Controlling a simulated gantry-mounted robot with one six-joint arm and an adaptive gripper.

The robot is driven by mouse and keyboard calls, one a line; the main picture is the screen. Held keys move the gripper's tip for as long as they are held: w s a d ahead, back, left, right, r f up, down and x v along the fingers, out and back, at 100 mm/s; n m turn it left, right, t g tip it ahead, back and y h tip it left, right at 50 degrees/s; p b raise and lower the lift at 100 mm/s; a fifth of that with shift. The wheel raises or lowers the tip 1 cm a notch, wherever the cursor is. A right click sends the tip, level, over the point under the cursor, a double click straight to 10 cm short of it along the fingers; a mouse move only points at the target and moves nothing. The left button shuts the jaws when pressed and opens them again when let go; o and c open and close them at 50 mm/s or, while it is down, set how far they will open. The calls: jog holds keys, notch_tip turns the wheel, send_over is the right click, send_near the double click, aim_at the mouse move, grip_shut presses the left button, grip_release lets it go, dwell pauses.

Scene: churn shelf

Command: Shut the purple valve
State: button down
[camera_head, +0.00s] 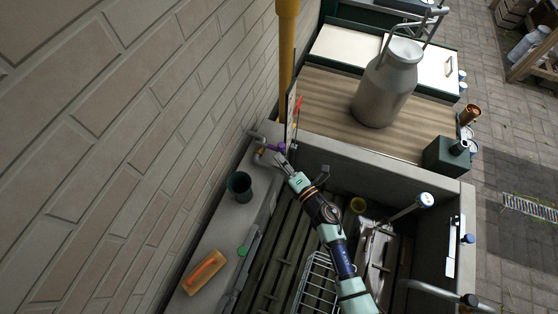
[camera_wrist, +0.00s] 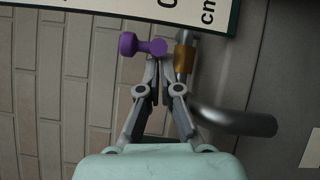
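The purple valve (camera_head: 276,147) sits by the brick wall, at the far end of the grey ledge. In the wrist view its purple handle (camera_wrist: 142,46) lies crosswise, with a rounded lobe at each end, beside a brass fitting (camera_wrist: 185,58) on a grey pipe. My gripper (camera_head: 281,160) is just below the handle in the head view. In the wrist view my gripper (camera_wrist: 157,68) has its two fingers close together, with their tips at the lower edge of the handle's right end. The tips overlap the handle there, and I cannot tell whether they touch it. Nothing shows held between them.
A sign board (camera_wrist: 110,12) hangs just above the handle. A dark green cup (camera_head: 240,186) and an orange brush-like block (camera_head: 205,272) stand on the ledge. A yellow pipe (camera_head: 287,70) rises behind. A metal milk can (camera_head: 385,90) stands on the wooden top.

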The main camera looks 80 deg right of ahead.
jog(key=v, duration=1.1)
jog(key=shift+s+a+f, duration=0.2)
jog(key=shift+s+f, duration=0.05)
jog(key=shift+f, duration=0.15)
